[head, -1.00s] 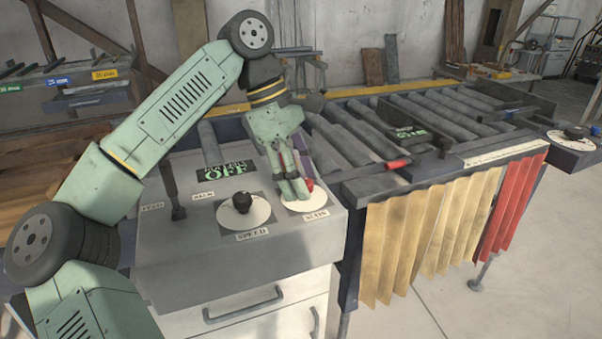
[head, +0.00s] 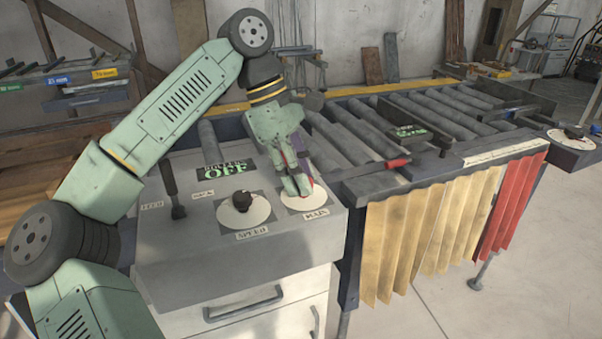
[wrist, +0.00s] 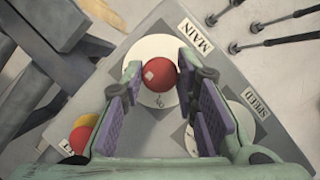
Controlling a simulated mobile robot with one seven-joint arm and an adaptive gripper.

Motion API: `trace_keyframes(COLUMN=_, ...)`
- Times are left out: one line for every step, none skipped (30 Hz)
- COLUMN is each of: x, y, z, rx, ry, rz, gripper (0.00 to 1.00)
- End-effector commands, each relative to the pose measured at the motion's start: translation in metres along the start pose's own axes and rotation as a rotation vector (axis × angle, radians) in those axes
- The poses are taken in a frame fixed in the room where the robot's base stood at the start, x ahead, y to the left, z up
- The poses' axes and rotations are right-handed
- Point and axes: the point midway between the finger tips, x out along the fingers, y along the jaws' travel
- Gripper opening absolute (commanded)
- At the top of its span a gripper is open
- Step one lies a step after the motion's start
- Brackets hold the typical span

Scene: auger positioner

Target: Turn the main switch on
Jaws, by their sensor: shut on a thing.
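The main switch is a red round knob (wrist: 162,74) on a white dial (wrist: 153,48) with a MAIN label (wrist: 194,35), in the middle of the wrist view. A pale mark shows on the knob's left side. My gripper (wrist: 160,68) has one finger on each side of the knob and is shut on it. In the head view my gripper (head: 299,186) points down at the right-hand dial (head: 308,204) of the grey console, and its fingers hide most of the knob. The display (head: 226,171) on the console reads OFF.
The black speed knob (head: 241,201) stands on its own dial just left of my gripper. A dark lever (head: 173,190) rises further left. A roller conveyor (head: 365,130) with a red-ended handle (head: 397,163) lies to the right. A red and yellow button (wrist: 82,135) shows in the wrist view.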

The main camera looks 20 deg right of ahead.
Motion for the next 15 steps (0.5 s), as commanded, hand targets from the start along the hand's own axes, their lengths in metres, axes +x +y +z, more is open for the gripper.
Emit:
trace_keyframes(x=0.0002, y=-0.0002, z=-0.0002, rx=-0.006, ry=0.0, rz=0.003, gripper=0.0)
trace_keyframes(x=0.0004, y=-0.0003, z=-0.0003, rx=-0.011, ry=0.001, rz=0.005, gripper=0.0)
trace_keyframes(x=0.0006, y=-0.0004, z=-0.0005, rx=-0.021, ry=0.001, rz=0.009, gripper=0.0)
trace_keyframes(x=0.0008, y=-0.0005, z=-0.0006, rx=-0.029, ry=0.001, rz=0.012, gripper=0.0)
trace_keyframes(x=0.001, y=-0.0007, z=-0.0007, rx=-0.038, ry=0.001, rz=0.016, gripper=0.0)
trace_keyframes(x=0.0012, y=-0.0008, z=-0.0008, rx=-0.054, ry=0.002, rz=0.022, gripper=0.0)
trace_keyframes(x=0.0014, y=-0.0009, z=-0.0009, rx=-0.067, ry=0.002, rz=0.028, gripper=0.0)
trace_keyframes(x=0.0016, y=-0.001, z=-0.0009, rx=-0.082, ry=0.002, rz=0.035, gripper=0.0)
trace_keyframes(x=0.0017, y=-0.001, z=-0.0011, rx=-0.105, ry=0.002, rz=0.045, gripper=0.0)
trace_keyframes(x=0.0018, y=-0.0011, z=-0.0014, rx=-0.125, ry=0.002, rz=0.053, gripper=0.0)
trace_keyframes(x=0.0019, y=-0.0014, z=-0.0016, rx=-0.145, ry=0.002, rz=0.061, gripper=0.0)
trace_keyframes(x=0.0021, y=-0.0017, z=-0.0018, rx=-0.174, ry=0.002, rz=0.073, gripper=0.0)
trace_keyframes(x=0.0023, y=-0.0017, z=-0.0017, rx=-0.196, ry=0.002, rz=0.083, gripper=0.0)
trace_keyframes(x=0.0026, y=-0.0018, z=-0.0015, rx=-0.221, ry=0.002, rz=0.094, gripper=0.0)
trace_keyframes(x=0.0028, y=-0.0022, z=-0.0017, rx=-0.254, ry=0.003, rz=0.107, gripper=0.0)
